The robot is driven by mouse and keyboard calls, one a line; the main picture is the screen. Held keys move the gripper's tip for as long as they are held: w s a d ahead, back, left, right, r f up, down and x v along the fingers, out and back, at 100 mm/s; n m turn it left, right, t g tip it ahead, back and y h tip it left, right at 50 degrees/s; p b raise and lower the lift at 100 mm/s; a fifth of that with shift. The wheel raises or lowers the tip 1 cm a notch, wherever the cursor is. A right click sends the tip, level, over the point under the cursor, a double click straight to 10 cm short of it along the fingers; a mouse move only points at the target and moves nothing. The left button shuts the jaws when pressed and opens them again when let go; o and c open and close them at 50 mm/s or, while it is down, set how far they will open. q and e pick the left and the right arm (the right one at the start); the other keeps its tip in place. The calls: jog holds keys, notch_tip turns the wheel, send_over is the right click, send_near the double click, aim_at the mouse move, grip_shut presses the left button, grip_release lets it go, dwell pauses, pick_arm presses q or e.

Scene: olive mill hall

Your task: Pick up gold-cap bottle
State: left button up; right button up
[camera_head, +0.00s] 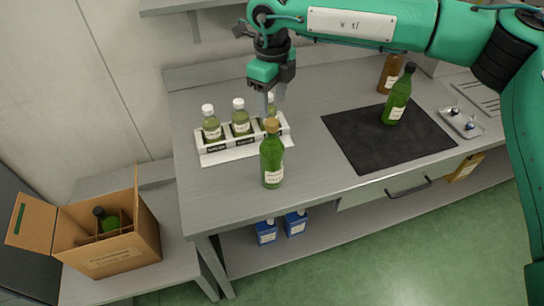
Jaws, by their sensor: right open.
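The gold-cap bottle (271,163) is green glass with a pale label and stands upright near the front edge of the grey steel table. My right gripper (270,102) points down just above and behind its cap in the picture. The gripper is open, and its fingers look apart from the bottle; the exact gap is hard to judge. My left gripper is out of view.
A white rack (243,147) with white-capped bottles is close behind the bottle. A dark mat (362,146) carries a black-capped green bottle (397,97). A brown bottle (389,74) and a small tray (460,124) are at right. An open carton (113,253) stands lower left.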

aim_at(271, 121)
notch_tip(271, 121, down, 3)
jog(key=shift+r+p, duration=0.2)
jog(key=shift+p, duration=0.1)
notch_tip(271, 121, down, 4)
jog(key=p, duration=0.3)
jog(key=shift+s+a+f, duration=0.1)
jog(key=shift+f, duration=0.55)
jog(key=shift+c, duration=0.4)
jog(key=shift+r, duration=0.1)
jog(key=c, duration=1.1)
